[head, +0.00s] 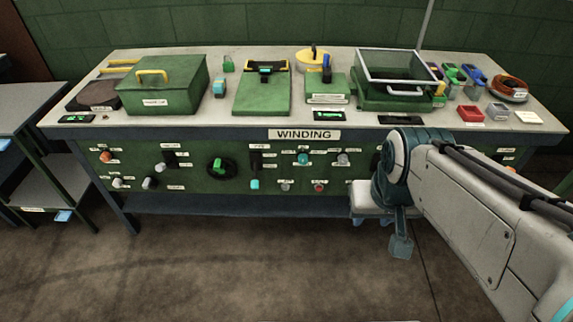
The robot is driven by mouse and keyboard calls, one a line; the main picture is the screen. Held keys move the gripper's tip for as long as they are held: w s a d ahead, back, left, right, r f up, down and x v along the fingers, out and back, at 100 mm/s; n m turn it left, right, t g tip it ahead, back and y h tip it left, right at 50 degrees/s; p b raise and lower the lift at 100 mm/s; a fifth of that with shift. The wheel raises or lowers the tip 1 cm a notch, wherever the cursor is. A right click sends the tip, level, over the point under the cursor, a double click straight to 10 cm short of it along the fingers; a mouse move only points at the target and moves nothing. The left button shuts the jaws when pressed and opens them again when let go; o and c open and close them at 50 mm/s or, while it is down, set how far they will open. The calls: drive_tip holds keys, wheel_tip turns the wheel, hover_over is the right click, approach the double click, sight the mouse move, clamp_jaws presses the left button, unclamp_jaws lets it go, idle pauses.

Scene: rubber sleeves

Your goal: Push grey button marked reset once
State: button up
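A small grey round button (285,187) sits low on the green front panel of the bench, right of centre, with a small white label by it. The label is too small to read, so I cannot confirm that it says reset. A red button (319,188) is just to its right. My arm comes in from the lower right and bends in front of the panel's right part. No gripper fingers can be made out at its end, which is right of the grey button and apart from it.
The green panel (133,169) under the WINDING sign (304,134) also carries a black handwheel (221,168), a cyan knob (303,158) and several other controls. Boxes and trays stand on the bench top (225,122). The floor (230,265) in front is clear.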

clamp_jaws()
idle(1.5)
